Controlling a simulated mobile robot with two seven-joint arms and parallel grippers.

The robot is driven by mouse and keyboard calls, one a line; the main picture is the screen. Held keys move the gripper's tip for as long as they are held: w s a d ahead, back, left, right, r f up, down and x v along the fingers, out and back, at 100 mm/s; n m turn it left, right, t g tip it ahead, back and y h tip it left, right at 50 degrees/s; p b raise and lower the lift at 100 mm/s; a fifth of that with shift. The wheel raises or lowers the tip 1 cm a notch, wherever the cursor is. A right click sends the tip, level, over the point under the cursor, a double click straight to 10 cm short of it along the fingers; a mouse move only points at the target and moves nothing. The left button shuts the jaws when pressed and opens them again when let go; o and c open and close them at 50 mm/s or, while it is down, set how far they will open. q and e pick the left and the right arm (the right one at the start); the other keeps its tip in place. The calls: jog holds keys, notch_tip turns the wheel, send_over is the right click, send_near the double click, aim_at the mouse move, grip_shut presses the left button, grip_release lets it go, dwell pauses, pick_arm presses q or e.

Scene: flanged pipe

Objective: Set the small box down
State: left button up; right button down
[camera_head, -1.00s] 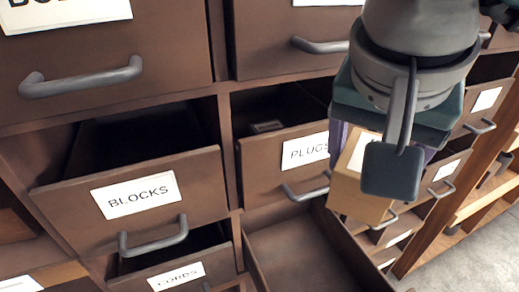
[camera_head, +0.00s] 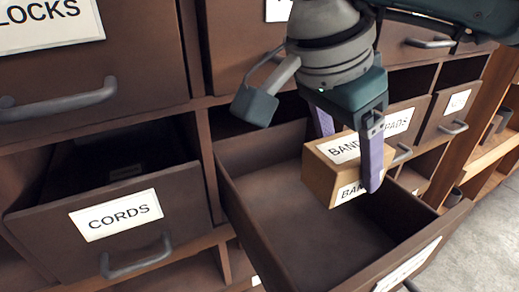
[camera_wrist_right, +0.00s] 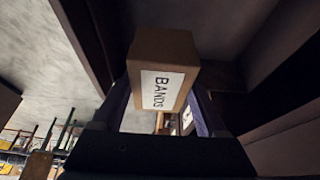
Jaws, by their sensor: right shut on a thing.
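The small box (camera_head: 341,172) is tan cardboard with white labels reading "BANDS" on its top and front. My right gripper (camera_head: 348,150) is shut on it, with purple fingers on either side. The box is held slightly tilted over an open, empty-looking brown drawer (camera_head: 290,205). I cannot tell from the head view how high it is above the drawer floor. In the right wrist view the box (camera_wrist_right: 162,75) sits between the two fingers (camera_wrist_right: 160,110), its "BANDS" label facing the camera. My left gripper is not in view.
A part-open drawer labelled "CORDS" (camera_head: 115,215) is to the left. A closed-looking drawer with a "LOCKS" label (camera_head: 45,20) is above it. More drawers, one labelled "PADS" (camera_head: 398,122), and wooden shelves (camera_head: 490,150) stand to the right. The open drawer's walls surround free floor space.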

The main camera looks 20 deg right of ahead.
aim_at(313, 186)
notch_tip(313, 186, down, 9)
jog(key=b, duration=0.2)
jog(key=shift+r+b, duration=0.15)
jog(key=shift+b, duration=0.25)
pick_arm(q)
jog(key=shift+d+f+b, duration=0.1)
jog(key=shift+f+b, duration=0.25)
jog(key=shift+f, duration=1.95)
pick_arm(e)
jog(key=shift+f, duration=2.45)
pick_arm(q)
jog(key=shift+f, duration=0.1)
pick_arm(e)
jog(key=shift+f, duration=0.1)
grip_release()
jog(key=p+v, duration=0.3)
jog(key=v, duration=0.8)
jog(key=shift+w+r+p, duration=0.1)
jog(key=shift+r+p, duration=0.2)
jog(key=shift+r, duration=0.1)
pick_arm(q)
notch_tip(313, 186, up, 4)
pick_arm(e)
jog(key=shift+a+r, duration=0.15)
jog(key=shift+r, duration=0.05)
